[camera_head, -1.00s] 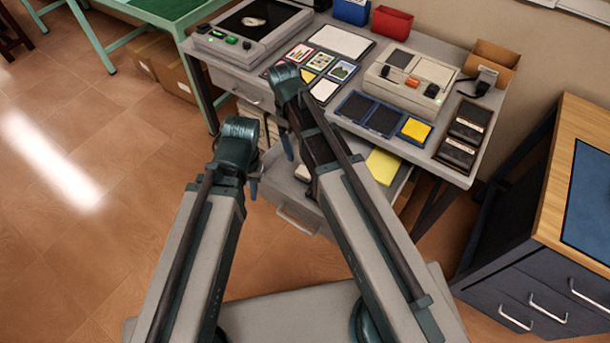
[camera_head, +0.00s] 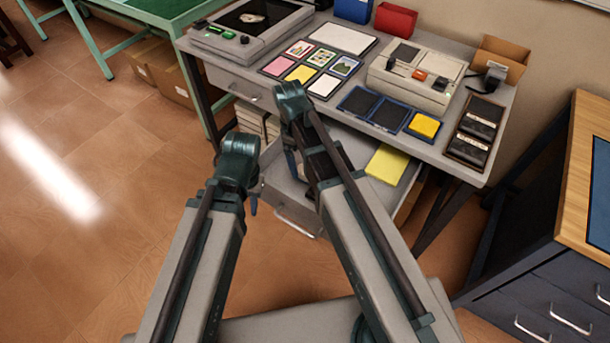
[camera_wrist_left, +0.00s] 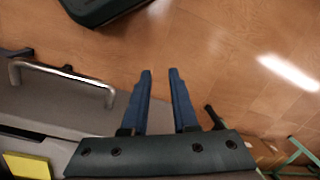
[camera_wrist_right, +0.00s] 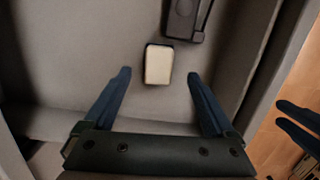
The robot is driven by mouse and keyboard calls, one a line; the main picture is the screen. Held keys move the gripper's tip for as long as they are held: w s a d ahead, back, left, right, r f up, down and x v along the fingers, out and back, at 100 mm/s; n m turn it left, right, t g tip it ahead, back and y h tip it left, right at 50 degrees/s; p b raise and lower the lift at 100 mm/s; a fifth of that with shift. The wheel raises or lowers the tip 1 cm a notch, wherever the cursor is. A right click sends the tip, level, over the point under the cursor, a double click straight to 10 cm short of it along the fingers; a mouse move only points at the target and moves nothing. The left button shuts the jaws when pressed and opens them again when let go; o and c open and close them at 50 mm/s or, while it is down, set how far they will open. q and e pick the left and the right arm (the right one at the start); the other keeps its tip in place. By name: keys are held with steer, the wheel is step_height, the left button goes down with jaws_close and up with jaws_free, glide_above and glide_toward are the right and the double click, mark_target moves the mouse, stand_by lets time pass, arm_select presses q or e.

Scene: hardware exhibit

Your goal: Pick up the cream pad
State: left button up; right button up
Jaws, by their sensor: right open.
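The cream pad (camera_wrist_right: 158,64) is a small pale block with a dark rim. It lies on the grey floor of the open drawer (camera_head: 281,190), just ahead of my right fingertips in the right wrist view. My right gripper (camera_wrist_right: 159,76) is open and empty, pointing down into the drawer, with the pad roughly between and beyond its tips. In the head view my right arm hides the pad. My left gripper (camera_wrist_left: 160,72) is empty with its fingers a little apart, over the floor beside the drawer front; its tip (camera_head: 253,207) shows in the head view.
A black object (camera_wrist_right: 187,20) lies in the drawer close to the cream pad. A yellow pad (camera_head: 387,165) lies at the drawer's right. The desk above holds cards, a console (camera_head: 415,78) and trays. A cabinet (camera_head: 545,270) stands at right. Floor at left is clear.

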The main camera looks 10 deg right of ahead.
steer(key=f+b, duration=0.2)
steer(key=f, duration=0.1)
steer(key=f+b, duration=0.1)
steer(key=b, duration=0.1)
steer(key=shift+s+d+f, duration=0.2)
steer(key=shift+d+f, duration=0.15)
steer(key=shift+d, duration=0.05)
steer(key=shift+r, duration=0.1)
jaws_close()
steer(key=shift+r, duration=0.1)
step_height(320, 180, up, 10)
steer(key=p, duration=1)
